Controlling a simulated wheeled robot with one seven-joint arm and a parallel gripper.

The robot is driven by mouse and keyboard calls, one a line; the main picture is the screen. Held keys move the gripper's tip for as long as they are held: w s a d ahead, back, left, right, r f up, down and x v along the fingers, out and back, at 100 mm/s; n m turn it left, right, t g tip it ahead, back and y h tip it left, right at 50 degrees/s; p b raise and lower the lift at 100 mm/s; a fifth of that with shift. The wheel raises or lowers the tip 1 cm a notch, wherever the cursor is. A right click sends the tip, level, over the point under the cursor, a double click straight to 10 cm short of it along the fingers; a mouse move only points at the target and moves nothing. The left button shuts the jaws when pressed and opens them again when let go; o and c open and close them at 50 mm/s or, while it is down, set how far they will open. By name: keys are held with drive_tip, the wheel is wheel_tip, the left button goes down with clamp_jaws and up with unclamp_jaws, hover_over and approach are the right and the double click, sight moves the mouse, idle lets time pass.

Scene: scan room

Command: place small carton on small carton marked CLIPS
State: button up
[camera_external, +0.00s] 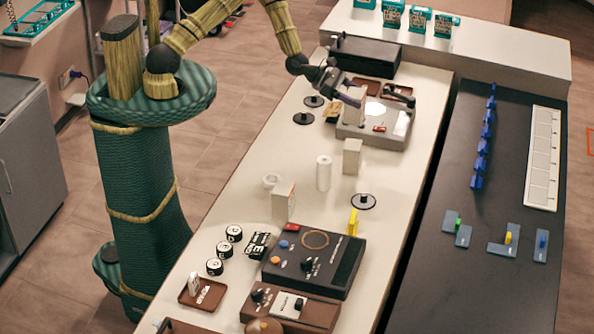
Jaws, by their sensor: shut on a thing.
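My gripper (348,92) is over the far part of the long white table. It is shut on a small pale carton (354,105), held upright beside or over the left part of a grey device. I cannot tell whether the carton's bottom touches anything. A second small pale carton (352,157) stands upright nearer the middle of the table. A third one (283,201) stands further forward to the left and has faint marks on its side. The lettering is too small to read, so I cannot tell which carton is marked CLIPS.
The grey device (375,135) lies just right of the held carton. A white cylinder (323,173) stands between the two standing cartons. A black disc with a peg (363,201), a yellow block (352,222) and a dark console (315,262) are nearer the front.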

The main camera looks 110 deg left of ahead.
sight(363, 115)
drive_tip(key=shift+f+p, duration=0.65)
drive_tip(key=shift+f, duration=2.05)
drive_tip(key=shift+f+p, duration=0.7)
drive_tip(key=shift+f, duration=1.35)
drive_tip(key=shift+f, duration=0.2)
drive_tip(key=o, duration=1)
drive_tip(key=shift+r, duration=0.15)
